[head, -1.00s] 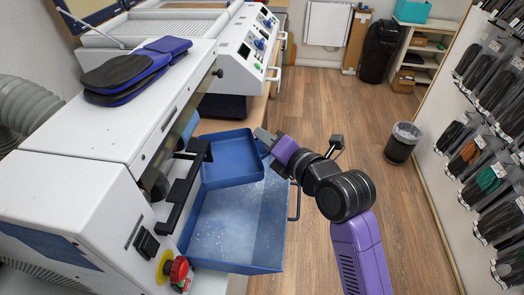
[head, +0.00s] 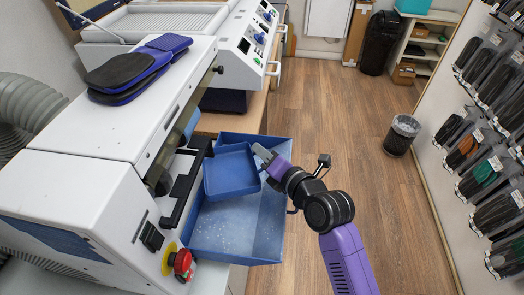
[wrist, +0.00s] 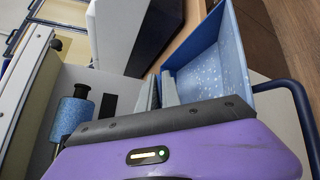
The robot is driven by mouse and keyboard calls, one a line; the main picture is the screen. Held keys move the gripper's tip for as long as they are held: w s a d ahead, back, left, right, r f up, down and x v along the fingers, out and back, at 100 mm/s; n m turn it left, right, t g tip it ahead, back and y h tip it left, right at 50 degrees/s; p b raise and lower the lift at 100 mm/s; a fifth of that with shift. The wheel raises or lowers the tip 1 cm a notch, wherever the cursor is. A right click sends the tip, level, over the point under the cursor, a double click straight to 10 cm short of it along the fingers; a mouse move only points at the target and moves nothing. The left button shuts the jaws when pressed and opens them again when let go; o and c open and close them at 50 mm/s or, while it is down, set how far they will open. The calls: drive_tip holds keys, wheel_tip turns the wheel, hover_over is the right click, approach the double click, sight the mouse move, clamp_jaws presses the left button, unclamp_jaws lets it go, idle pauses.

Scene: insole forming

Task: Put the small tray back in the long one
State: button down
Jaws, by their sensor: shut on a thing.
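The small tray (head: 230,172) is plain blue and shows in the head view over the middle of the long tray. It looks slightly tilted, and I cannot tell whether it touches the long tray. The long tray (head: 225,235) is lighter blue with white specks and sticks out from the white machine's side. My gripper (head: 262,156) is shut on the small tray's right rim in the head view. In the wrist view my gripper's fingers (wrist: 157,93) show beside the speckled long tray (wrist: 207,70); the small tray is not clearly seen there.
The white machine (head: 125,100) stands left of the trays, with a black handle (head: 183,185) close to the small tray and a red stop button (head: 182,261) nearer. A dark rail (wrist: 298,100) curves beside the long tray.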

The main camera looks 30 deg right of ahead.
drive_tip(key=shift+f+b, duration=0.6)
drive_tip(key=shift+b, duration=0.25)
drive_tip(key=c, duration=1.5)
unclamp_jaws()
drive_tip(key=shift+c, duration=0.2)
drive_tip(key=shift+r, duration=0.15)
drive_tip(key=shift+r+p, duration=0.55)
drive_tip(key=shift+p, duration=0.35)
drive_tip(key=shift+s, duration=0.2)
drive_tip(key=b+v, duration=0.3)
drive_tip(key=v, duration=0.7)
drive_tip(key=shift+s+b, duration=0.2)
drive_tip(key=shift+b, duration=0.2)
drive_tip(key=shift+s+r, duration=0.2)
drive_tip(key=shift+s, duration=0.4)
